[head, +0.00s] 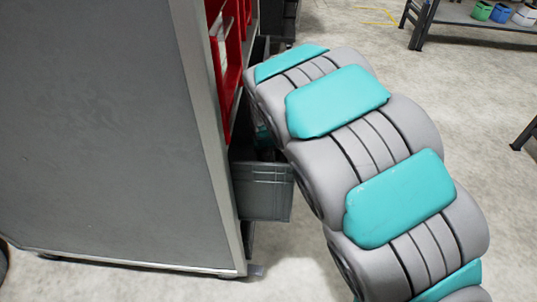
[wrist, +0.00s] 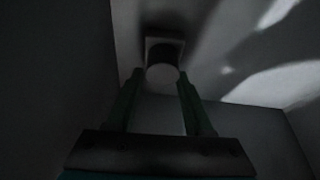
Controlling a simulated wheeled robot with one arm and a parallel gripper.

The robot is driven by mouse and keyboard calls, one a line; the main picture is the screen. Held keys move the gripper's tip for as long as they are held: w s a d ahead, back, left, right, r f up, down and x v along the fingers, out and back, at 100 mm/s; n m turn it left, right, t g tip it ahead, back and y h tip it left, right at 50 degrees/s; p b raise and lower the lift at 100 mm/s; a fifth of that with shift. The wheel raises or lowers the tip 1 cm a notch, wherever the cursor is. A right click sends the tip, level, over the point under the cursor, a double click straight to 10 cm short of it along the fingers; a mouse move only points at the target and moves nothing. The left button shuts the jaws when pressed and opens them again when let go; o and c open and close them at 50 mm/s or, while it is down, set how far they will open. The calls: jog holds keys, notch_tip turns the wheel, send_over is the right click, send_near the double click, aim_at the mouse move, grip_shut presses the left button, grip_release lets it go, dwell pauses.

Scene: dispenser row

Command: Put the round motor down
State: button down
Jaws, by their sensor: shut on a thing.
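In the wrist view, the round motor (wrist: 162,75) shows a pale round end face, a dark body and a squarish lighter part behind it. My gripper (wrist: 160,80) is shut on it, with one finger at each side. The picture is dark, with plain grey walls around and a floor-like surface beyond. I cannot tell whether the motor touches that surface. In the head view, my arm reaches to the grey bin (head: 262,198) at the dispenser row and hides most of its inside. My gripper and the motor cannot be made out there.
A large grey cabinet side panel (head: 100,120) stands at left, close to the bin. Red bins (head: 226,60) sit above. A dark shelf (head: 475,17) with coloured containers stands at the far right. The concrete floor between is open.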

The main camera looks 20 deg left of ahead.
jog(key=shift+c, duration=1.4)
grip_release()
jog(key=b+v, duration=0.1)
jog(key=v, duration=1.1)
jog(key=shift+r, duration=0.1)
